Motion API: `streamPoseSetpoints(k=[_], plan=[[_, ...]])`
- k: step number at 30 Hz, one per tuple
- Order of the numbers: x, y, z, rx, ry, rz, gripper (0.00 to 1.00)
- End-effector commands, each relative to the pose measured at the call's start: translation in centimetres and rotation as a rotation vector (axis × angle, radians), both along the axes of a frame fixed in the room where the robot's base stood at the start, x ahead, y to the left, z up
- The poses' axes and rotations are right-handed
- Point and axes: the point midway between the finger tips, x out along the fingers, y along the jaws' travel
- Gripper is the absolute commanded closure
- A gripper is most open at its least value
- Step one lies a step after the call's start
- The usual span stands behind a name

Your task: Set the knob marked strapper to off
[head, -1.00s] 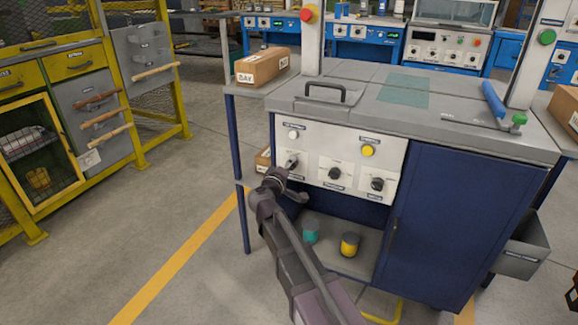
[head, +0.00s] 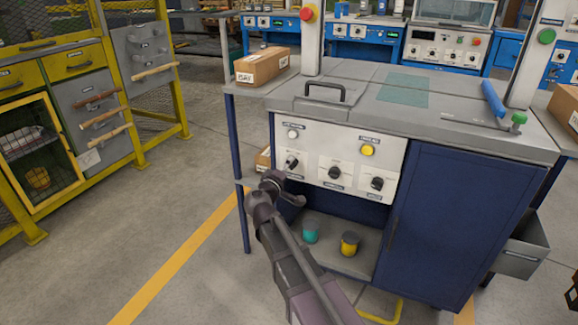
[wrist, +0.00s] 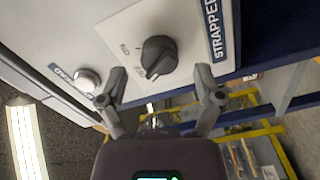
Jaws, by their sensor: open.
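The strapper knob (wrist: 159,57) is a dark round knob on a white plate, with the blue "STRAPPER" label (wrist: 214,30) at the right in the wrist view. Small position marks are on the plate beside it; its exact setting is hard to read. In the head view this knob (head: 292,163) is the leftmost of three on the panel. My gripper (wrist: 160,78) is open and empty, its fingers apart on either side of the knob's picture, short of it. In the head view my gripper (head: 287,190) is just below and in front of the knob.
A white button (wrist: 88,80) sits near the knob. Two more dark knobs (head: 334,173) and a yellow button (head: 367,150) share the panel. A teal cup (head: 310,233) and a yellow one (head: 350,243) stand on the shelf below. The floor to the left is clear.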

Motion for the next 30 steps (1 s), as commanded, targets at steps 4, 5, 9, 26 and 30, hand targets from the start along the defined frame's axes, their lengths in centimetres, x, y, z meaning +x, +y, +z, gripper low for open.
streamPoseSetpoints(k=[4,5,9,26,30], plan=[[-2.2,0.7,0.0,0.0,0.0,0.003,0.16],[-2.6,0.8,0.0,0.0,0.0,0.002,0.16],[-4.8,1.6,0.0,0.0,0.0,0.003,0.16],[-9.6,3.5,0.0,-0.001,0.0,0.001,0.16],[-9.6,3.5,0.0,-0.001,0.0,0.001,0.16]])
